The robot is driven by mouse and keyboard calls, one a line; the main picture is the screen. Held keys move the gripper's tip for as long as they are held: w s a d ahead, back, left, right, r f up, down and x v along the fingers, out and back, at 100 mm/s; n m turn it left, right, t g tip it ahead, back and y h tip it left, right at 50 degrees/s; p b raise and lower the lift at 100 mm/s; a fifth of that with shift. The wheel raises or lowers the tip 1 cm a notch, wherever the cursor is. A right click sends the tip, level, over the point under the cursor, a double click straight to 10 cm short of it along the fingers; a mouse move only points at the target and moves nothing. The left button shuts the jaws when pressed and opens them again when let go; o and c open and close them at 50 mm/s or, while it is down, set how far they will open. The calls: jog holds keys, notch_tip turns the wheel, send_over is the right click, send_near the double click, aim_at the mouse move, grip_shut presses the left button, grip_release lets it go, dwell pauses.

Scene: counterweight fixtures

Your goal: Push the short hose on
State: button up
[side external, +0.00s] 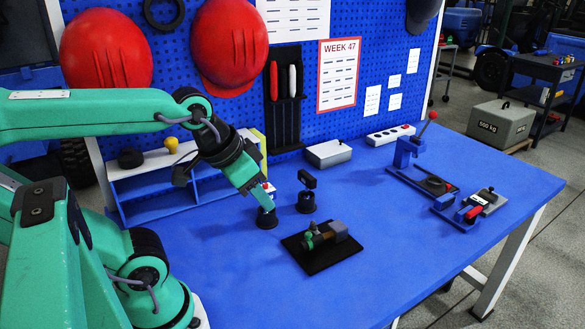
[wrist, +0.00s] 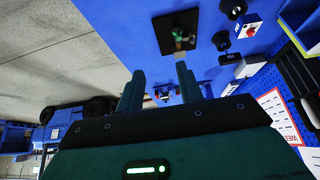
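In the side view, my gripper (side external: 265,196) points down in front of the parts rack, close above a black round stand (side external: 267,218). A black base plate (side external: 318,262) lies on the blue table to the right. A small fixture (side external: 336,231) on it has a grey-brown body and a green fitting (side external: 309,240) at its left end. The plate (wrist: 163,38) lies beyond the fingertips in the wrist view. I cannot tell which part is the short hose.
A black post with a bent top (side external: 306,193) stands behind the plate. A grey box (side external: 328,153) and white power strip (side external: 390,135) line the back. A blue lever fixture (side external: 405,152) and a red-handled clamp (side external: 472,212) sit at right. The front table is clear.

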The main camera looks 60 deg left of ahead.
jog(key=shift+o, duration=0.3)
jog(key=shift+w, duration=0.15)
jog(key=n+g, duration=0.6)
jog(key=n, duration=0.3)
send_over(308, 234)
notch_tip(308, 234, down, 11)
jog(key=shift+f, duration=0.1)
jog(key=shift+f, duration=3.85)
